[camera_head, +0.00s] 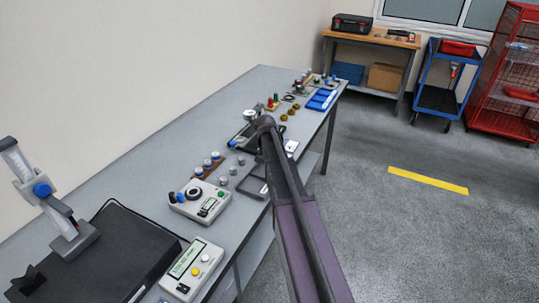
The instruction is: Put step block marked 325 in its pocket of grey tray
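My arm reaches from the bottom of the view up over the long grey bench. Dark parts at its far end, where my gripper (244,143) appears to be, are small and partly hidden by the arm. I cannot see the fingers or whether they hold anything. A small grey tray-like frame (254,187) lies at the bench's front edge, partly behind my arm; I cannot tell if it is the grey tray. No marking 325 can be read, and I cannot pick out the step block.
On the bench (150,145) stand a grey control box (201,203), a display box (192,268), a black plate (110,262), a brown rack with capped pieces (209,168), small grey cylinders (224,181), brass pieces (288,112) and a blue tray (321,99). Open floor lies right.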

